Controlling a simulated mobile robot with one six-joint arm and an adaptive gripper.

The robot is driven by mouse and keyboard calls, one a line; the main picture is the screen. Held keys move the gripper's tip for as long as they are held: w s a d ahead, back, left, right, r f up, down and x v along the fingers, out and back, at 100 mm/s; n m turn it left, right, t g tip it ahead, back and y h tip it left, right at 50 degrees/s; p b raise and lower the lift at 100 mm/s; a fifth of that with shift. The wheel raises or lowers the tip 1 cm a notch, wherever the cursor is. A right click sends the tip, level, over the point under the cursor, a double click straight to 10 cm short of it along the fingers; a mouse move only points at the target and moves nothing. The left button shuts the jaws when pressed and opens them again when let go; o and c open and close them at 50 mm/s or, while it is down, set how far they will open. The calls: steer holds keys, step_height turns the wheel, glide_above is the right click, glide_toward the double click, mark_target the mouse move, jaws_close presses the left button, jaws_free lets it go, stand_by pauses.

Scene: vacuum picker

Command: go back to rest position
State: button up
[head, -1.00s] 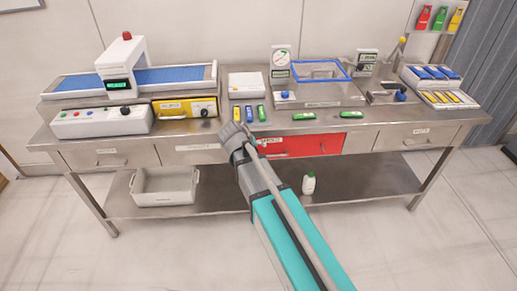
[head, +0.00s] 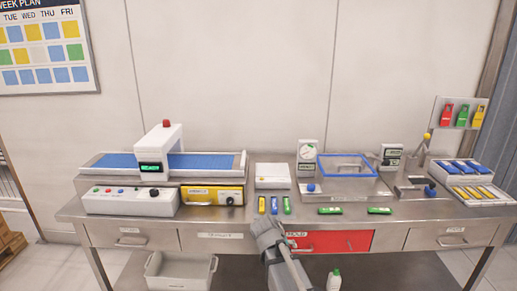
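My gripper (head: 280,236) is at the front edge of the steel workbench (head: 235,215), low in the head view, in front of the red drawer. Its fingertips are small and partly hidden by the wrist, so I cannot tell whether it is open or shut. Several small coloured packs lie on the bench just beyond it: a yellow one (head: 262,205), a blue one (head: 274,205) and a green one (head: 286,205). Two more green packs lie to the right, one nearer (head: 330,211) and one farther (head: 379,211).
A conveyor with a scanner arch (head: 160,153) stands at the back left, behind a white control box (head: 130,201). A blue-rimmed bin (head: 345,166) is at centre right. A rack of packs (head: 478,195) is at far right. A grey crate (head: 180,273) sits below.

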steer(key=s+d+m+g+y+p, duration=0.1)
steer(key=s+d+g+y, duration=0.3)
steer(key=s, duration=1.1)
steer(key=shift+s+d+g+y+p, duration=0.2)
steer(key=shift+d+g+y+p, duration=0.2)
steer(key=shift+d+p, duration=0.65)
steer(key=shift+d, duration=0.15)
steer(key=shift+c, duration=0.3)
